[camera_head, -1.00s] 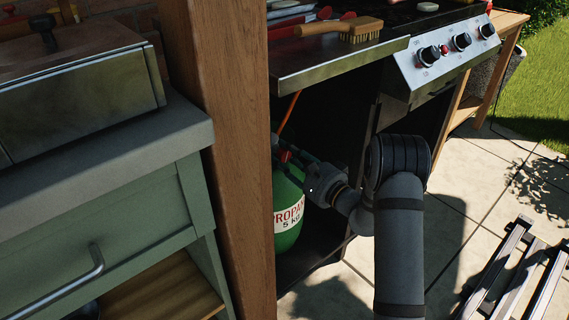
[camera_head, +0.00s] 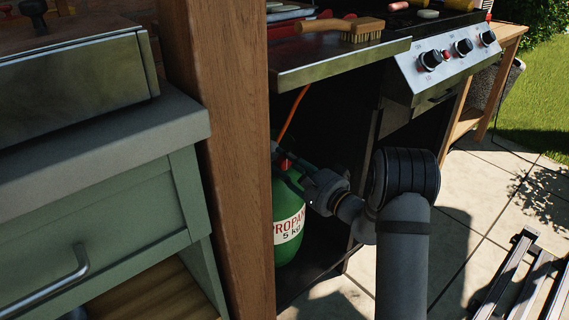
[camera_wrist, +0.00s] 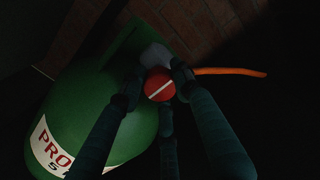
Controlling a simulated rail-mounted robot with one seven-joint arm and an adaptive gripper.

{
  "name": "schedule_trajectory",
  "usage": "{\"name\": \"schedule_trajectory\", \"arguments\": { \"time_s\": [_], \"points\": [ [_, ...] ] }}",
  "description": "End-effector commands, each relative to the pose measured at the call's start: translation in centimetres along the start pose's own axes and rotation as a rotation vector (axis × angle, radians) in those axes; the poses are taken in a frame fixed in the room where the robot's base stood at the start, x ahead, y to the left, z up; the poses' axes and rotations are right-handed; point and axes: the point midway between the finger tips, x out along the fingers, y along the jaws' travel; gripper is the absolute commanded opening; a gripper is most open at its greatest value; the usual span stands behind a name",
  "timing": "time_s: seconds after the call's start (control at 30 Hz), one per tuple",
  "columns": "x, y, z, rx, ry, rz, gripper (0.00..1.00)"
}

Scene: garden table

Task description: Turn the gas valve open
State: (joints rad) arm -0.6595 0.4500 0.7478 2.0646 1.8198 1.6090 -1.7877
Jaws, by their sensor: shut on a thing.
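The green propane cylinder (camera_head: 287,222) stands inside the dark grill cabinet, its label facing out. Its red round valve knob (camera_wrist: 159,85) with a white line across it shows in the wrist view, at the cylinder's top. The line slants up to the right. My gripper (camera_wrist: 156,88) is shut on the knob, with dark fingers on its left, right and near sides. In the head view my gripper (camera_head: 300,178) reaches into the cabinet at the cylinder's top, and the knob is mostly hidden there.
An orange hose (camera_head: 292,114) rises from the valve area. A wooden post (camera_head: 222,160) stands close to the left of the cabinet opening. A metal side shelf (camera_head: 335,62) lies above, with a brush (camera_head: 362,30) on it. Grill control knobs (camera_head: 463,47) are at the upper right.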

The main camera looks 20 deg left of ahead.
Motion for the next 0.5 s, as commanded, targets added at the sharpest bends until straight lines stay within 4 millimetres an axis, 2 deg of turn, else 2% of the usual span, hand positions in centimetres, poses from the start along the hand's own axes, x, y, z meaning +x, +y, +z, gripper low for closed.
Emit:
{"name": "schedule_trajectory", "arguments": {
  "time_s": [0.03, 0.07, 0.4, 0.5],
  "points": [
    [-0.05, 0.18, 0.04, 0.001, -0.001, 0.004, 0.05],
    [-0.04, 0.18, 0.04, 0.001, -0.001, 0.004, 0.32],
    [-0.02, 0.07, 0.01, 0.001, 0.000, 0.001, 0.51],
    [-0.01, 0.05, 0.00, 0.001, 0.000, 0.001, 0.51]
  ]
}}
